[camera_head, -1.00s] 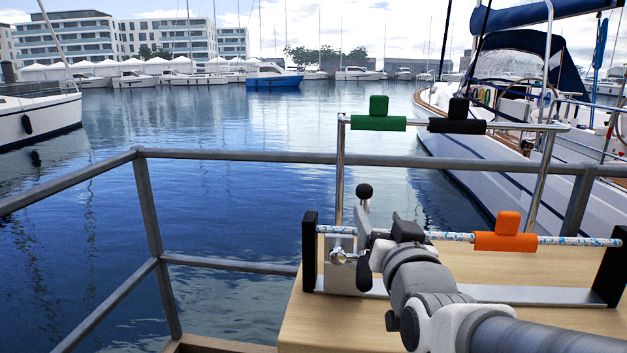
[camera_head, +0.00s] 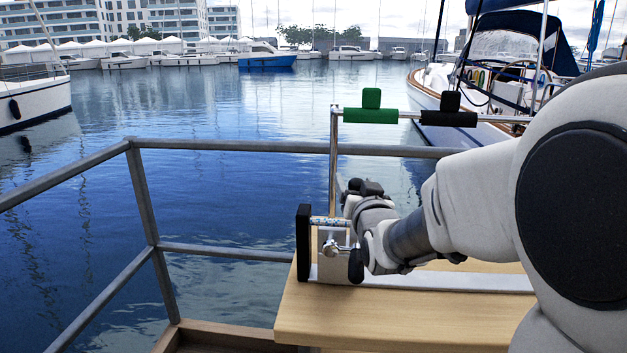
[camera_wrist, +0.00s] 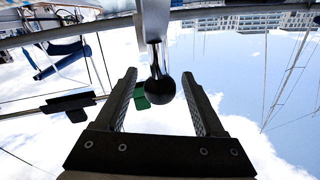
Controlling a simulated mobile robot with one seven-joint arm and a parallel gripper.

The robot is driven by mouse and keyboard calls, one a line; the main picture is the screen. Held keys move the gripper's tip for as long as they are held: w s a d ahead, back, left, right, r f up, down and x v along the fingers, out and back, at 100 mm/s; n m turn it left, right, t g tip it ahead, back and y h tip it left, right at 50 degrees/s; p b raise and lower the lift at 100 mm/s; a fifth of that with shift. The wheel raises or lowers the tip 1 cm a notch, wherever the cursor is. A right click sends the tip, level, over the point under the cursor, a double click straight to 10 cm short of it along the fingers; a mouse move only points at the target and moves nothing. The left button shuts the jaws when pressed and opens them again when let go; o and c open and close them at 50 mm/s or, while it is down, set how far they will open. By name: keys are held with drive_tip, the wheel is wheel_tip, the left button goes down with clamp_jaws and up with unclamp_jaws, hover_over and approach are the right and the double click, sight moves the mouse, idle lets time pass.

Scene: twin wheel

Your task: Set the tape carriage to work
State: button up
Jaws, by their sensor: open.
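In the wrist view my gripper (camera_wrist: 158,76) is open. A black ball knob (camera_wrist: 160,89) on a metal lever (camera_wrist: 154,22) lies between its two fingers, with a gap on both sides. In the head view my arm covers most of the carriage and the orange block cannot be seen. The black left end plate (camera_head: 303,243), a short piece of blue-white rope (camera_head: 331,222), a chrome fitting (camera_head: 333,248) and a dark handle (camera_head: 356,265) show left of my wrist.
A green block (camera_head: 370,115) and a black block (camera_head: 448,118) sit on a raised chrome rail behind the wooden table (camera_head: 400,318). A grey railing (camera_head: 200,147) runs behind and left, with water beyond. The table's front left is clear.

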drive_tip(key=shift+w, duration=1.15)
clamp_jaws()
idle(0.6)
